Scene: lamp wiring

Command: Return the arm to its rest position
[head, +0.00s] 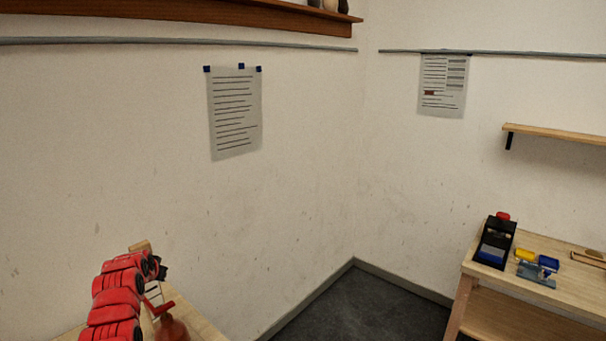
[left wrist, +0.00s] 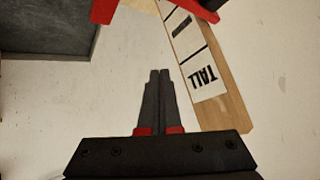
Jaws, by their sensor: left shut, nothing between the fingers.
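My left arm, red with black joints, rises from the lower left corner of the head view. In the left wrist view its left gripper (left wrist: 159,75) is shut, its two dark fingers together with nothing between them. A wooden board (left wrist: 232,110) with a white label reading "TALL" stands just to the right of the fingers in that view, apart from the fingertips. The board's top end (head: 140,246) seems to show behind the arm in the head view. My right gripper is in neither view.
A red part (left wrist: 108,10) crosses the top of the wrist view. A wooden table (head: 208,334) is at the lower left. A workbench (head: 528,307) at right carries a black device (head: 495,243) and yellow and blue items. Dark floor lies between. Papers hang on the walls.

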